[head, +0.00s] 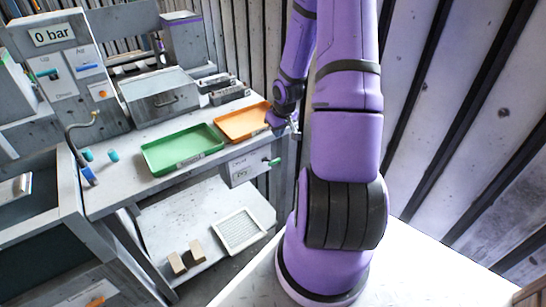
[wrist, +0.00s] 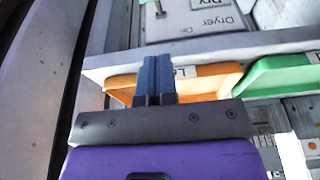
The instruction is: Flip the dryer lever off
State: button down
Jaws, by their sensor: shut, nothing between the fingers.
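The dryer box (head: 243,170) is a grey box under the right end of the bench, and its labelled face also shows upside down in the wrist view (wrist: 190,25). The dryer lever (head: 273,162) has a green handle and sticks out at the right of that face in the head view.
An orange tray (head: 243,122) and a green tray (head: 182,150) lie on the bench (head: 120,195). The bench edge is close to my gripper. A lower shelf (head: 160,225) holds a white filter-like panel (head: 239,231) and small blocks. A slatted wall (head: 450,120) stands at the right.

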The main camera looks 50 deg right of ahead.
aim_at(274, 162)
jog(key=shift+f, duration=0.1)
jog(key=x, duration=0.8)
jog(key=s+x, duration=0.1)
jog(key=x, duration=0.3)
jog(key=shift+w+f, duration=0.1)
jog(key=shift+f, duration=0.85)
jog(key=shift+f, duration=0.1)
